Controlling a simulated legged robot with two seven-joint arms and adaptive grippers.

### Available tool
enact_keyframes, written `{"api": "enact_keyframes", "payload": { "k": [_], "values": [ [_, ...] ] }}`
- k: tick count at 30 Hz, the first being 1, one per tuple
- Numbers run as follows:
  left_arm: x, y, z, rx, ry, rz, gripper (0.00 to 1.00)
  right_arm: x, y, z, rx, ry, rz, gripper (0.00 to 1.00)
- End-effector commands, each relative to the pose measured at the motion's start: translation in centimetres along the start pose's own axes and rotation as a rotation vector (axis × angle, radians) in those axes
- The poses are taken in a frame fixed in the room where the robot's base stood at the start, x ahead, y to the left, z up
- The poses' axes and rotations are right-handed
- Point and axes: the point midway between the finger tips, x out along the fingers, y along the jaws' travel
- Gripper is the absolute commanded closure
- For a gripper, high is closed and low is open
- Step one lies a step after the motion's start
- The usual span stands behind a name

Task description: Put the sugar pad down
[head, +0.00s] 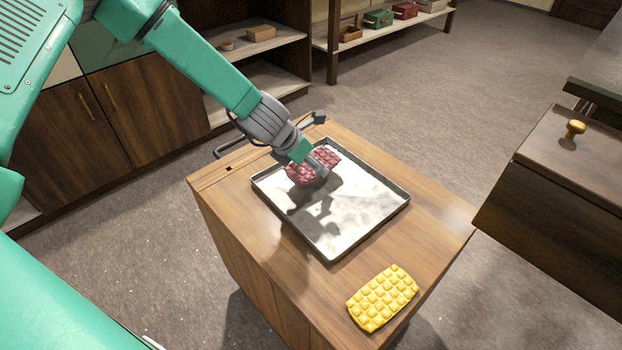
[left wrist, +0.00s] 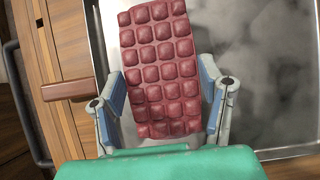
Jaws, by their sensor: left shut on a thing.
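A dark red, quilted pad (head: 318,163) is over the far left part of a shallow metal tray (head: 352,215). The pad also shows in the left wrist view (left wrist: 160,65). My left gripper (head: 303,160) is shut on the red pad, with one finger on each side of it (left wrist: 163,100). The pad casts a shadow on the tray; I cannot tell whether it touches the tray floor. A yellow pad (head: 382,298) of the same quilted form lies on the wooden top near its front corner. My right gripper is not in view.
The tray stands on a wooden cabinet top (head: 440,225). A dark wooden unit with a brass knob (head: 575,127) stands at the right. Shelves (head: 255,45) with small boxes are at the back. The tray's front part is clear.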

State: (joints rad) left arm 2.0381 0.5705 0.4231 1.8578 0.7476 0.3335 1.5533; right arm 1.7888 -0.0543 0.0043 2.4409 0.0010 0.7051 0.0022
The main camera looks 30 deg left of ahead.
Motion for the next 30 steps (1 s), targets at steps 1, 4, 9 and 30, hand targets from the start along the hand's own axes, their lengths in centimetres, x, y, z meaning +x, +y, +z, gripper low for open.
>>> {"api": "enact_keyframes", "payload": {
  "k": [1, 4, 9, 30],
  "values": [
    [0.3, 0.0, -0.2, -0.001, -0.001, -0.001, 0.74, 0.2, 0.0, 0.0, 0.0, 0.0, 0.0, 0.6],
    [1.0, 0.1, -0.7, 0.0, -0.002, -0.002, 0.74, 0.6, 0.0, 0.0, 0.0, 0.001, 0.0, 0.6],
    [3.2, 0.1, -2.1, -0.001, 0.0, -0.002, 0.74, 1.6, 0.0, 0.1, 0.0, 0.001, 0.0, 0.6],
    [3.4, 0.1, -2.2, 0.001, -0.001, -0.002, 0.17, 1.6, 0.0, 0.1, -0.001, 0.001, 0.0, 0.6]
  ]
}}
